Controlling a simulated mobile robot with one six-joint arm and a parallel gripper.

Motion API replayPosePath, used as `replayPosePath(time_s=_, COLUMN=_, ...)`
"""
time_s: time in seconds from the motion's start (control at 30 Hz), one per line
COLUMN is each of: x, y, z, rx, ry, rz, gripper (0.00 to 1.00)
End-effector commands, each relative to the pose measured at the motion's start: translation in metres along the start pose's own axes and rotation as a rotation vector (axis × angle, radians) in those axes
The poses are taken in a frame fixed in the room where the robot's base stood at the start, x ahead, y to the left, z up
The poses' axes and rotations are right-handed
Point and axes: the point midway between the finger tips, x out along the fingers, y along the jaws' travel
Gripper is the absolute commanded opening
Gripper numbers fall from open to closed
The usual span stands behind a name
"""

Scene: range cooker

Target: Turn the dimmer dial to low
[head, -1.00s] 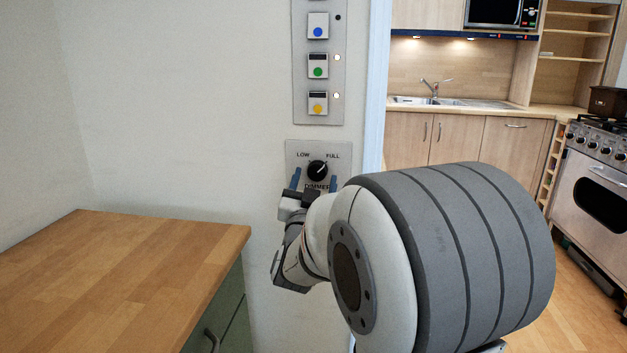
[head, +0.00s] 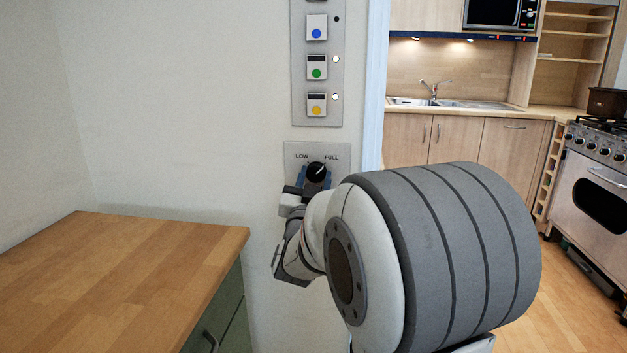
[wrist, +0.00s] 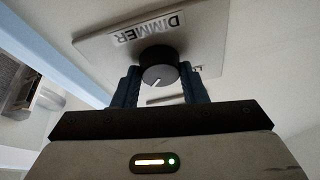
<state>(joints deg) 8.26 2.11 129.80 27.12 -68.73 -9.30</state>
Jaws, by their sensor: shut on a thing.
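The dimmer dial (head: 316,171) is a round black knob with a white pointer line on a grey wall plate (head: 292,149) marked LOW at the left and FULL at the right. In the head view its pointer is turned toward the FULL side. My gripper (head: 315,178) reaches it from below, with its blue fingers closed on either side of the knob. In the wrist view the dial (wrist: 160,70) sits between the fingertips of my gripper (wrist: 160,82), below the DIMMER label. The label is hidden behind my gripper in the head view.
Above the dial is a switch panel (head: 297,60) with blue, green and yellow marked switches. A wooden worktop (head: 130,270) stands at the lower left. A pale blue door frame (head: 375,90) runs just right of the plates. The range cooker (head: 597,190) is far right.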

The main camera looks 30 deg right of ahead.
Motion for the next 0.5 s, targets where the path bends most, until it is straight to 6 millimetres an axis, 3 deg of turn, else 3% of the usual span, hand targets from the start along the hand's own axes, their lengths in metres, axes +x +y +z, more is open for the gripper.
replayPosePath(time_s=0.5, x=0.0000, y=0.0011, z=0.0009, rx=-0.149, ry=-0.006, rz=-0.066, gripper=0.16)
